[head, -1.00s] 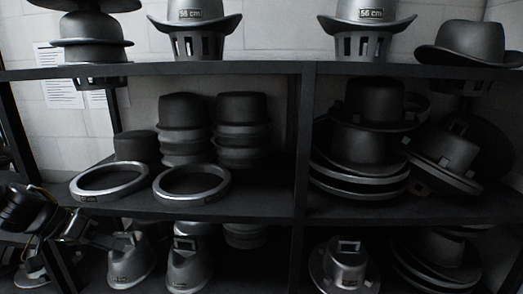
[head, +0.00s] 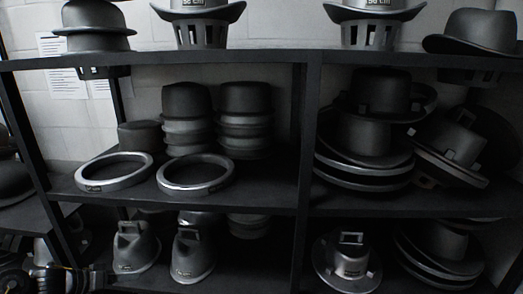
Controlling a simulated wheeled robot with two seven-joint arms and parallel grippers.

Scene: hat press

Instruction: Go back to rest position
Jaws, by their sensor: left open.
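My left gripper (head: 98,279) is at the bottom left corner of the head view, partly cut off by the lower edge. It is open, and I see nothing held in it. It is low in front of the shelf, left of and below a dark hat mould with a handle (head: 132,249). My right gripper is out of view.
A dark shelf rack (head: 305,140) fills the view. Its middle level holds two metal rings (head: 195,187), stacked hat blocks (head: 245,105) and piled hat forms (head: 365,135). Another handled mould (head: 194,256) and a brimmed metal hat form (head: 347,262) sit on the lower level.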

